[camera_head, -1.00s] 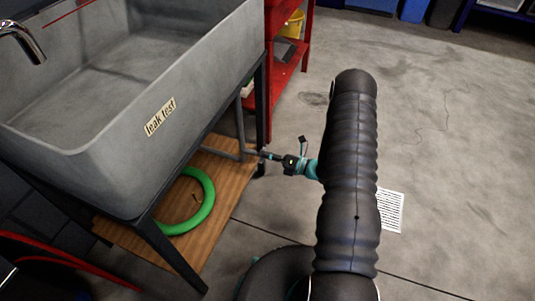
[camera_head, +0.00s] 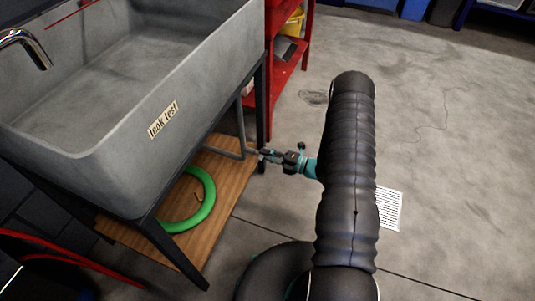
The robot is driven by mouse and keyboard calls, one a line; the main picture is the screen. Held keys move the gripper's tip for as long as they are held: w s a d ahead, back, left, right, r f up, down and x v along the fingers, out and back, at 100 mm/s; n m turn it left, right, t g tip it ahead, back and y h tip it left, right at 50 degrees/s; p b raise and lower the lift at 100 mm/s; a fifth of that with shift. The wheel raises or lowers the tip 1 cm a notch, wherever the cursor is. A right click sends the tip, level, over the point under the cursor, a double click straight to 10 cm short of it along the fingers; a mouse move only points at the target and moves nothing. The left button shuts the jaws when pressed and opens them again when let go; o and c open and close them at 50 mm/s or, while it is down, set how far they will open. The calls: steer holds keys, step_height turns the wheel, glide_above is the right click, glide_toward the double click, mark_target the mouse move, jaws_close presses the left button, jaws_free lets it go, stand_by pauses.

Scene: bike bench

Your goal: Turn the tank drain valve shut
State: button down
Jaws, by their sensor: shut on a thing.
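The grey leak test tank (camera_head: 195,110) stands on a dark frame at the left, with a label on its front wall. A grey drain pipe (camera_head: 241,128) comes down from it and bends out to the drain valve (camera_head: 263,155) near the frame's right leg. My gripper (camera_head: 278,157) reaches the valve from the right and is shut on its handle. The handle is small here and mostly hidden by the fingers, so its exact angle is hard to tell. My dark arm covers the floor just right of the gripper.
A green hose ring (camera_head: 208,188) lies on a wooden board (camera_head: 190,252) under the tank. A red shelf (camera_head: 289,70) stands behind the valve. A printed sheet (camera_head: 389,210) lies on the floor right of my arm. Open concrete floor (camera_head: 450,130) extends to the right.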

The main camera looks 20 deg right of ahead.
steer(key=shift+s+a, duration=0.1)
stand_by(0.3)
steer(key=c, duration=1.2)
jaws_free()
steer(key=v, duration=1.2)
